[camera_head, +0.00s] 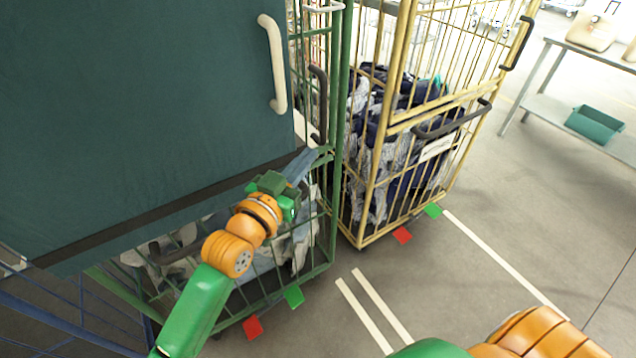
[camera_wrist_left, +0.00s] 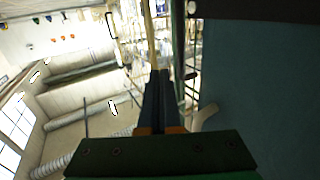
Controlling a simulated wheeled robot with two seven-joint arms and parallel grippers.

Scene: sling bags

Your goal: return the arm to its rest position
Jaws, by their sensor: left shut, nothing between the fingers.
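My left arm comes in from the lower left of the head view, green and orange. Its gripper (camera_head: 284,183) is in front of the green wire cage, below the large dark teal panel. In the left wrist view the two dark fingers of the left gripper (camera_wrist_left: 159,80) lie together, shut with nothing between them. Part of my right arm (camera_head: 540,335) shows at the lower right of the head view; its gripper is out of view.
The teal panel (camera_head: 130,110) with a pale handle (camera_head: 272,64) fills the upper left. The green cage (camera_head: 334,200) and yellow cage (camera_head: 390,130) hold cloth bags. A table (camera_head: 590,52) stands at the right. Floor (camera_head: 500,210) between is clear.

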